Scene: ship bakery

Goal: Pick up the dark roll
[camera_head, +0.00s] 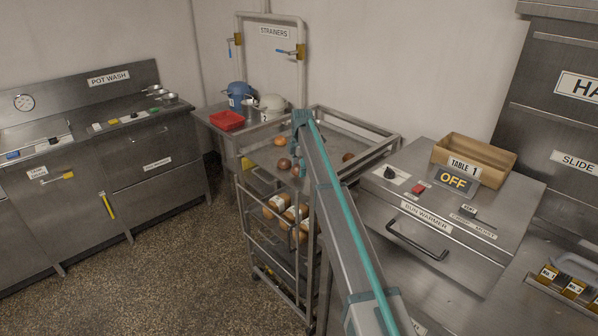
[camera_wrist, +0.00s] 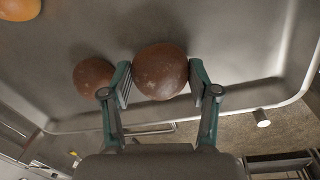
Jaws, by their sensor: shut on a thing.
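In the wrist view a dark brown round roll (camera_wrist: 160,68) sits between the two fingers of my gripper (camera_wrist: 160,78). The fingers are shut on its left and right sides. A second dark roll (camera_wrist: 92,79) lies just left of the left finger, outside the grip. A lighter orange-brown roll (camera_wrist: 20,8) is cut off at the top left corner. In the head view my arm reaches over the trolley's top tray (camera_head: 338,124) and partly hides the gripper. A dark roll (camera_head: 284,164) shows beside it. I cannot tell whether the held roll is clear of the tray.
Another roll (camera_head: 348,157) lies on the tray right of my arm. The trolley's raised rails surround the tray, and more rolls (camera_head: 279,203) sit on a lower shelf. The bun warmer (camera_head: 431,213) stands close on the right, with a cardboard box (camera_head: 475,152) on top.

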